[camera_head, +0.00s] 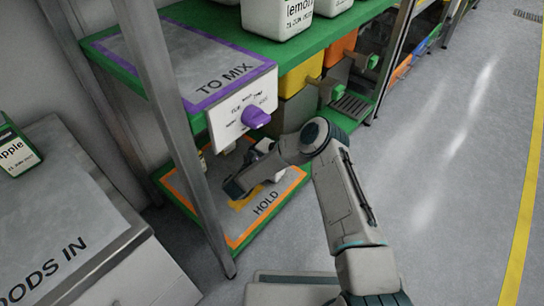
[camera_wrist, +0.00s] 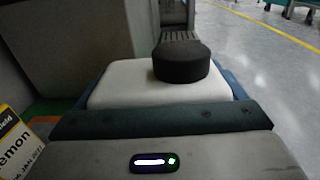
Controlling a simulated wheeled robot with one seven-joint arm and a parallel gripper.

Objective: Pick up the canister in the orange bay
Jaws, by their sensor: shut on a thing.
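The orange bay (camera_head: 240,226), outlined in orange and marked HOLD, is on the low shelf. My gripper (camera_head: 263,150) is inside it, under the upper shelf and partly hidden by my arm. In the wrist view a white canister (camera_wrist: 122,82) with a round black cap (camera_wrist: 181,62) sits upright between my jaws, which are shut on it. Its lower part is hidden behind the gripper body. I cannot tell from the head view whether it is off the shelf.
A yellow lemon label (camera_wrist: 14,140) shows close by at left in the wrist view. A TO MIX panel with a purple knob (camera_head: 257,116) overhangs the bay. A metal post (camera_head: 180,140) stands at its left. Open floor (camera_head: 440,170) lies to the right.

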